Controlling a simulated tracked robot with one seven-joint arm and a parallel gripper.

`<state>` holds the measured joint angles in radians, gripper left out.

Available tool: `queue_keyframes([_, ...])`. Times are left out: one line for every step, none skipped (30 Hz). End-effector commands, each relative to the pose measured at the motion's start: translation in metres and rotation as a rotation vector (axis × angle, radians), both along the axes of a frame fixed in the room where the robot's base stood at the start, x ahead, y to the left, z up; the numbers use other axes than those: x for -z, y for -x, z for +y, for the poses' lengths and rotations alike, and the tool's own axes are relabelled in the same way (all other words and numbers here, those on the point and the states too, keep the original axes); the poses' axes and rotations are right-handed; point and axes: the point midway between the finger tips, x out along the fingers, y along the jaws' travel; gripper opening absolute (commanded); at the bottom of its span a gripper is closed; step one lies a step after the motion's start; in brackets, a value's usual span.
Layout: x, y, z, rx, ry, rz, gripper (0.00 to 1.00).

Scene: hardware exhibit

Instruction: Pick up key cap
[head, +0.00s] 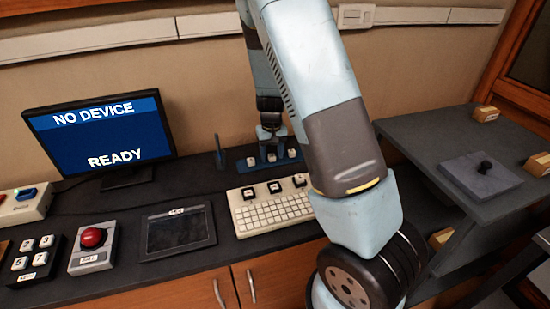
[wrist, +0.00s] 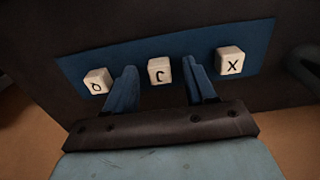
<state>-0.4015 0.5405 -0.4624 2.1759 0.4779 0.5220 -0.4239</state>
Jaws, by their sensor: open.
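Three white key caps lie in a row on a blue tray (wrist: 115,67) at the back of the desk; the tray also shows in the head view (head: 244,166). In the wrist view the left cap (wrist: 97,81) has a round mark, the middle cap (wrist: 159,70) a hooked mark like J or C, and the right cap (wrist: 230,61) an X. My gripper (wrist: 160,68) is open and empty. Its blue fingers appear on either side of the middle cap; contact cannot be told. In the head view my gripper (head: 270,132) is just above the tray.
A white keyboard (head: 272,215) with several dark blocks along its back edge stands in front of the tray. A monitor (head: 100,130) reads "NO DEVICE READY". A dark tablet (head: 177,230), a red button box (head: 93,248) and a numbered key pad (head: 33,258) lie left. A grey side table (head: 425,135) stands right.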

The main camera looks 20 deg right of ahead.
Motion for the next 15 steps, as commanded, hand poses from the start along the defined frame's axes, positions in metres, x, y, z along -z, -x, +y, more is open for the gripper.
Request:
queue_keyframes([0.0000,0.0000,0.0000,0.000,0.000,0.000,0.55])
queue_keyframes([-0.0001,0.0000,0.0000,0.000,0.000,0.000,0.55])
queue_keyframes([-0.0002,0.0000,0.0000,0.000,0.000,0.000,0.55])
queue_keyframes([-0.0002,0.0000,0.0000,0.000,0.000,0.000,0.55])
queue_keyframes([-0.0002,0.0000,0.0000,0.000,0.000,0.000,0.53])
queue_keyframes([-0.0002,0.0000,0.0000,0.000,0.000,0.000,0.50])
queue_keyframes([-0.0002,0.0000,0.0000,0.000,0.000,0.000,0.47])
queue_keyframes([-0.0003,0.0000,-0.0001,0.000,0.000,0.000,0.44])
queue_keyframes([-0.0003,0.0000,-0.0001,0.000,0.000,0.000,0.40])
queue_keyframes([-0.0003,0.0000,-0.0001,0.000,0.000,0.000,0.37])
queue_keyframes([-0.0003,0.0000,-0.0001,0.000,0.000,0.000,0.34])
queue_keyframes([-0.0003,0.0000,-0.0001,0.000,0.000,0.000,0.30])
queue_keyframes([-0.0003,0.0000,-0.0001,0.000,0.000,0.000,0.28])
queue_keyframes([-0.0003,0.0000,-0.0001,0.000,0.000,0.000,0.25])
queue_keyframes([-0.0004,0.0000,-0.0002,0.000,0.000,0.000,0.21])
